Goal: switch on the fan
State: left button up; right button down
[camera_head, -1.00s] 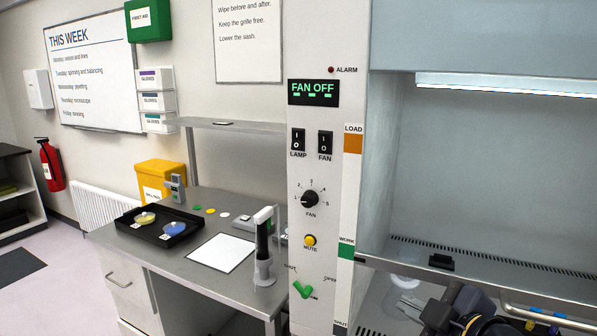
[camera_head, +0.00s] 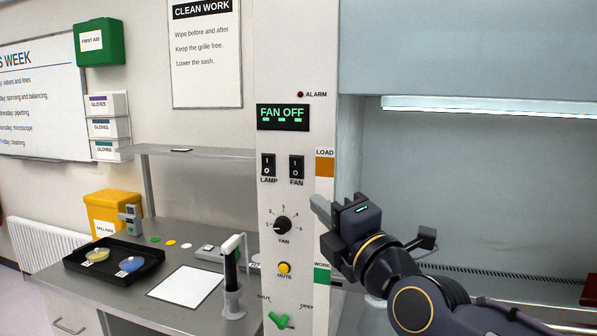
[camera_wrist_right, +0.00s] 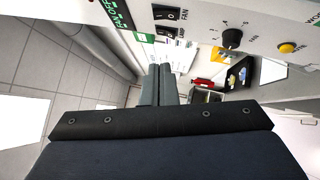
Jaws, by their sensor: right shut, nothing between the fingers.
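The fan switch (camera_head: 297,166) is a black rocker marked I and O on the white control panel, to the right of the lamp switch (camera_head: 268,165). The display (camera_head: 283,117) above them reads FAN OFF in green. My right gripper (camera_head: 320,206) is shut and empty, in front of the panel's right edge, lower and to the right of the fan switch and apart from it. In the right wrist view the shut fingers (camera_wrist_right: 158,72) point toward the scene, with the fan switch (camera_wrist_right: 166,14) near the top edge. My left gripper is out of view.
Below the switches are the fan knob (camera_head: 283,225), yellow mute button (camera_head: 284,268) and green valve handle (camera_head: 279,320). The cabinet opening lies to the right. A bench at left holds a black tray (camera_head: 73,264) and a white sheet (camera_head: 186,286). The space before the switches is clear.

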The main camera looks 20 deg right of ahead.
jog(key=p, duration=0.2)
send_near(292, 162)
jog(key=w+a, duration=0.3)
jog(key=a, duration=0.1)
jog(key=shift+w+d+r+b, duration=0.15)
jog(key=shift+w+d+b, duration=0.45)
jog(key=shift+w+d, duration=0.4)
jog(key=shift+w+d+r, duration=0.3)
jog(key=shift+w, duration=0.1)
jog(key=shift+r, duration=0.1)
jog(key=shift+w+d+r, duration=0.1)
jog(key=shift+r, duration=0.05)
